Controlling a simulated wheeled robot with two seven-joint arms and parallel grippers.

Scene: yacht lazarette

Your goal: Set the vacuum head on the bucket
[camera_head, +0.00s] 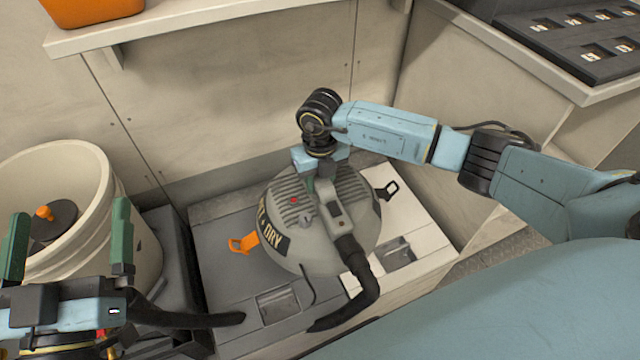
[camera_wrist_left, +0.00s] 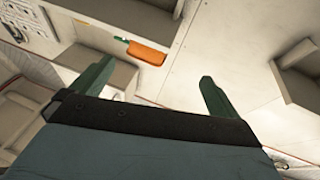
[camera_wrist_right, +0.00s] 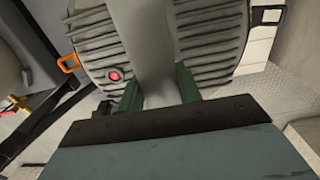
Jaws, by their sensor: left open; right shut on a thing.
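The grey domed vacuum head (camera_head: 290,225) rests on or just above a grey and white locker top, with an orange latch on its left, a black latch on its right and a black hose at its front. My right gripper (camera_head: 320,170) is shut on its top handle; the right wrist view shows the green fingers (camera_wrist_right: 160,88) on the ridge between ribbed sides. The cream bucket (camera_head: 95,200) stands at the left, open at the top, with a dark round part with an orange knob inside. My left gripper (camera_head: 68,240) is open and empty in front of the bucket.
The locker top (camera_head: 225,290) has recessed pulls. An orange bin (camera_head: 90,10) sits on a shelf (camera_head: 180,15) above the bucket. A switch panel (camera_head: 570,35) is at the upper right. A wall stands close behind.

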